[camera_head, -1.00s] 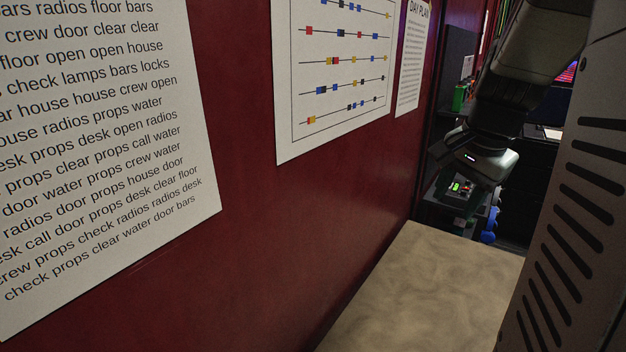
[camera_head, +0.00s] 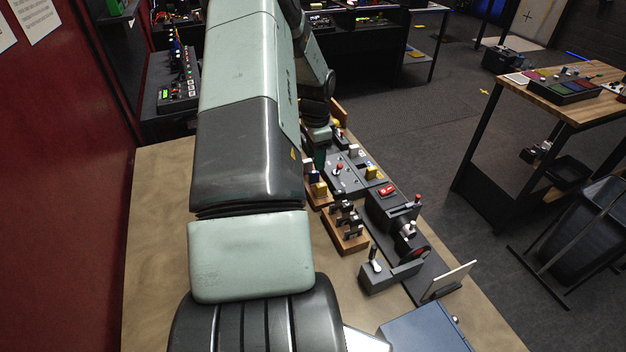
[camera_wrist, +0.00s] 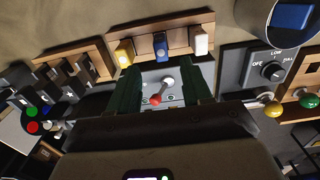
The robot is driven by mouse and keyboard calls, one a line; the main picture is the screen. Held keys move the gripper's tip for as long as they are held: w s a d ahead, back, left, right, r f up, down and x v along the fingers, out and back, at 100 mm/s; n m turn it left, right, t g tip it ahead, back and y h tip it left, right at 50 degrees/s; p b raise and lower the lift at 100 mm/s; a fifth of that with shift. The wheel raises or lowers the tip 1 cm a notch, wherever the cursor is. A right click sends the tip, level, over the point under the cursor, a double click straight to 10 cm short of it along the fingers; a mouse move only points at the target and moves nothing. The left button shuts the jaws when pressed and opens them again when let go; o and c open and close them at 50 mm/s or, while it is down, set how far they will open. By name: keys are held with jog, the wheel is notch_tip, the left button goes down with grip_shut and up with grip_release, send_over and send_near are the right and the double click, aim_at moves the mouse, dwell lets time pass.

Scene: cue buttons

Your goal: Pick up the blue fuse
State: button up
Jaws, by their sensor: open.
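The blue fuse (camera_wrist: 161,46) stands in a wooden rack (camera_wrist: 188,36), between a yellow fuse (camera_wrist: 125,52) and a white fuse (camera_wrist: 202,41). In the head view the blue fuse (camera_head: 314,177) shows small beside the arm, with the yellow one (camera_head: 319,189) nearer the camera. My gripper (camera_wrist: 163,84) is open and empty. Its two dark green fingers are apart, on either side of the blue fuse's line in the wrist view, and short of the rack. In the head view my gripper (camera_head: 320,152) is partly hidden, close to the rack's far end.
A grey panel with a red-tipped lever (camera_wrist: 158,92) shows between the fingers. A wooden rack of dark clips (camera_wrist: 75,70) is at left, a dial box (camera_wrist: 262,70) at right. A silver round object (camera_wrist: 270,32) with a blue part is at upper right. The table's left side (camera_head: 160,210) is clear.

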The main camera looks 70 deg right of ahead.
aim_at(314, 172)
jog(key=shift+w+f, duration=0.2)
jog(key=shift+f, duration=3.35)
grip_shut()
